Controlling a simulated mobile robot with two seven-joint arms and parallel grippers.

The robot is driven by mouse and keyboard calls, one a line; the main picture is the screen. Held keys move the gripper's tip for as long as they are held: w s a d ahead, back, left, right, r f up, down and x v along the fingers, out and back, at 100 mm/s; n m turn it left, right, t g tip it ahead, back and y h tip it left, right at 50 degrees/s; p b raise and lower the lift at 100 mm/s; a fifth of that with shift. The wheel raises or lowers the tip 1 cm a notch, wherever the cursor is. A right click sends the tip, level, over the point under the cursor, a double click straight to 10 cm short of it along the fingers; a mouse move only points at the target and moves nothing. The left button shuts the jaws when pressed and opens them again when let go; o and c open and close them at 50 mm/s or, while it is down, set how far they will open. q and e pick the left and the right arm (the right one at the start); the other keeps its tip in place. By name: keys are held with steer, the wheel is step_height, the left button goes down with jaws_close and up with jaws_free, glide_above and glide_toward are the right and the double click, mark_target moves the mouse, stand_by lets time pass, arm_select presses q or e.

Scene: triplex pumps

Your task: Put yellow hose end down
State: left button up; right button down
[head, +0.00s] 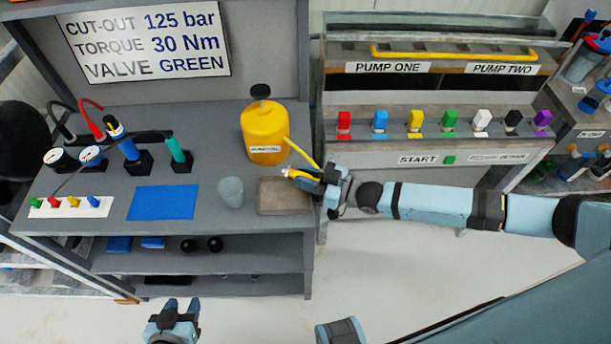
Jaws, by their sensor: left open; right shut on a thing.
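The yellow hose (303,154) runs from the right side of a yellow canister (264,130) down to my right gripper (318,182). My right gripper is shut on the hose near its end. The yellow hose end (294,174) points left out of the fingers, over the back right part of a shallow grey-brown tray (275,206). I cannot tell whether it touches the tray. My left gripper (181,304) is open and empty, low in front of the bench, away from the hose.
A translucent cup (230,192) stands just left of the tray. A blue mat (163,202) lies further left, with gauges and tools behind it. A pump panel (430,120) with coloured blocks stands at the right. The bench's front edge runs just below the tray.

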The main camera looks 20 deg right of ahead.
steer(key=shift+s+f+b, duration=0.1)
steer(key=shift+f+b, duration=0.25)
steer(key=shift+f, duration=0.25)
steer(key=c, duration=1.1)
jaws_free()
steer(key=shift+o, duration=0.5)
steer(key=shift+s+f, duration=0.15)
steer(key=shift+f, duration=0.05)
steer(key=shift+r, duration=0.2)
steer(key=shift+r+p, duration=0.5)
steer(key=shift+p, duration=0.1)
steer(key=v, duration=1.1)
steer(key=shift+d+r+b, duration=0.2)
steer(key=shift+d+b, duration=0.25)
